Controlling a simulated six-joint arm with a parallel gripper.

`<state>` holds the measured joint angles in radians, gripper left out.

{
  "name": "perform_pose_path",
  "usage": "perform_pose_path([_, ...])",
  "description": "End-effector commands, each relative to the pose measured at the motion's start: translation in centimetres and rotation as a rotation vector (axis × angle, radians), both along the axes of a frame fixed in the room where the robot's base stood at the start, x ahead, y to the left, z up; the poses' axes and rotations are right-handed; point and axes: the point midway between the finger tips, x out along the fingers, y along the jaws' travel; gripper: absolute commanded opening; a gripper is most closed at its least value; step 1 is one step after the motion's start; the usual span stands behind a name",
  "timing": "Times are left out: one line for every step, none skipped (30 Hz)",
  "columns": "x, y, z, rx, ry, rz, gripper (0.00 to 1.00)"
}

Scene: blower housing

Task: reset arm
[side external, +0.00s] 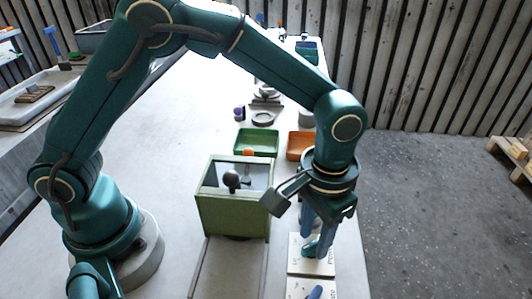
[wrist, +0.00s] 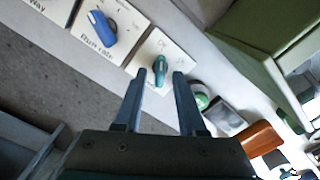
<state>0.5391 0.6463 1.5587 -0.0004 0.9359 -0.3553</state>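My gripper (side external: 314,236) points down over the right side of the bench. In the wrist view its two fingers (wrist: 160,74) are apart with nothing held. A teal knob (wrist: 160,70) on a white plate (wrist: 172,48) shows between and just beyond the fingertips. In the side view the teal knob (side external: 311,248) is by the fingertips, partly hidden; I cannot tell whether they touch it. A blue knob (wrist: 101,28) on a plate lettered "Burn rate" is beside it; it also shows at the bottom of the side view (side external: 316,292).
A green box housing (side external: 232,216) with a dark ball-topped part stands left of my gripper. A green tray (side external: 257,142) and an orange tray (side external: 299,146) lie behind. A round green-and-white part (wrist: 200,98) is near the knob plate. The bench left of the housing is clear.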

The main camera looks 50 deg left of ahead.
Motion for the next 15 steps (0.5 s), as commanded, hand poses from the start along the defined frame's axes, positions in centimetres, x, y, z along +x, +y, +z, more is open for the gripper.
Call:
perform_pose_path([0.1,-0.1,0.9,-0.003,-0.005,0.013,0.4])
perform_pose_path([0.1,-0.1,1.6,-0.003,-0.007,0.011,0.4])
perform_pose_path([0.1,-0.1,2.4,-0.003,-0.007,0.01,0.4])
perform_pose_path([0.1,0.0,2.7,-0.002,-0.004,0.004,0.4])
perform_pose_path([-0.1,0.1,1.9,0.006,0.008,-0.034,0.4])
perform_pose_path([-0.3,0.2,1.4,0.009,0.017,-0.078,0.4])
perform_pose_path([-0.3,0.2,1.1,0.011,0.021,-0.11,0.4])
perform_pose_path([-0.4,0.2,0.7,0.013,0.025,-0.141,0.4])
perform_pose_path([-0.5,0.3,0.4,0.015,0.031,-0.184,0.4])
perform_pose_path([-0.5,0.3,0.2,0.015,0.031,-0.215,0.4])
perform_pose_path([-0.5,0.3,0.1,0.014,0.03,-0.247,0.4])
perform_pose_path([-0.4,0.3,-0.1,0.013,0.029,-0.289,0.4])
perform_pose_path([-0.5,0.3,-0.3,0.013,0.029,-0.321,0.4])
perform_pose_path([-0.5,0.3,-0.4,0.012,0.03,-0.352,0.4])
perform_pose_path([-0.5,0.3,-0.6,0.012,0.03,-0.393,0.4])
